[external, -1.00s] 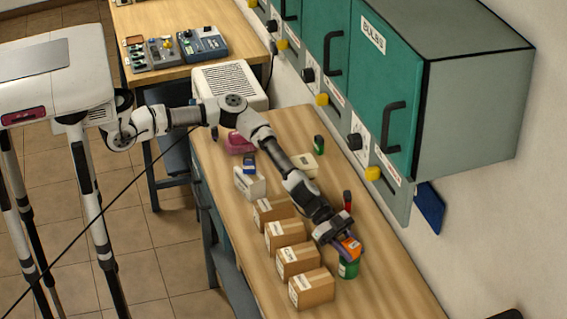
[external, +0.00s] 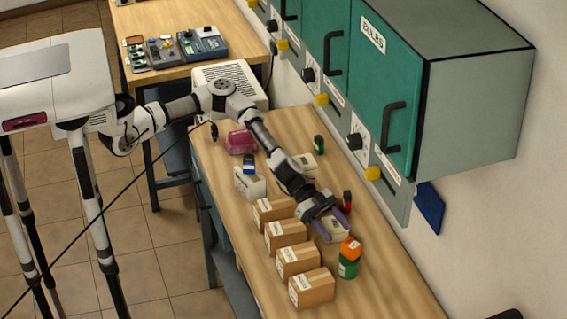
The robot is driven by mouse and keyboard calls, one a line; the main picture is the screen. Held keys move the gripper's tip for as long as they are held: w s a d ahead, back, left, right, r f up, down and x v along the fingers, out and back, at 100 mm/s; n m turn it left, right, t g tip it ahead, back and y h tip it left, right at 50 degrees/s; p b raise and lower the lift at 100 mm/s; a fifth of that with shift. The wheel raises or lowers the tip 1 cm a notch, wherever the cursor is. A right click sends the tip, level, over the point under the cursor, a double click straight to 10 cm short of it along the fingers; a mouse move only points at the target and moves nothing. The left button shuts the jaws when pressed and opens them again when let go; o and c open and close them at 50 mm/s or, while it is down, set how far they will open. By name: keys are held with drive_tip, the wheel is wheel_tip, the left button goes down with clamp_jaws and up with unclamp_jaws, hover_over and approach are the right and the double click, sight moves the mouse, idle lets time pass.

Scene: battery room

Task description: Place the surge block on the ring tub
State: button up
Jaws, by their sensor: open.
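A small orange block (external: 350,248), which looks like the surge block, rests on top of a green container (external: 348,268), which may be the ring tub. Their labels are too small to read. The block looks slightly turned and is clear of my gripper. My gripper (external: 334,226) is open, with its purple fingers apart, just up and left of the block in the picture. It is above or close around a pale, low box (external: 336,236); I cannot tell whether it touches it.
Several cardboard boxes (external: 312,288) stand in a row left of the green container. A red item (external: 347,200) stands just behind my gripper. A white box (external: 249,183), a pink container (external: 241,142) and a green item (external: 319,144) stand farther back. The wooden bench (external: 395,295) is clear at the front right.

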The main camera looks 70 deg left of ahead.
drive_tip(key=shift+v, duration=2.1)
